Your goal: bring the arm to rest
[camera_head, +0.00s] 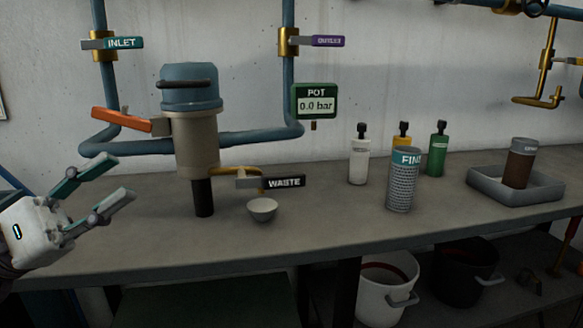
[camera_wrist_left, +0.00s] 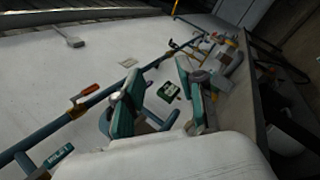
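My left gripper (camera_head: 128,182) is at the left of the head view, in front of the bench's left end. Its two fingers are spread apart with nothing between them. In the left wrist view the same gripper (camera_wrist_left: 160,100) shows its fingers apart, with the wall and pipes beyond. It is clear of the blue and beige pot (camera_head: 195,135) to its right. My right gripper is in neither view.
The bench (camera_head: 330,225) carries a small bowl (camera_head: 262,210), a FINE canister (camera_head: 403,185), several bottles and a grey tray (camera_head: 485,185) holding a brown jar (camera_head: 519,165). An orange lever (camera_head: 120,119) sticks out left of the pot. Buckets (camera_head: 385,290) stand below.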

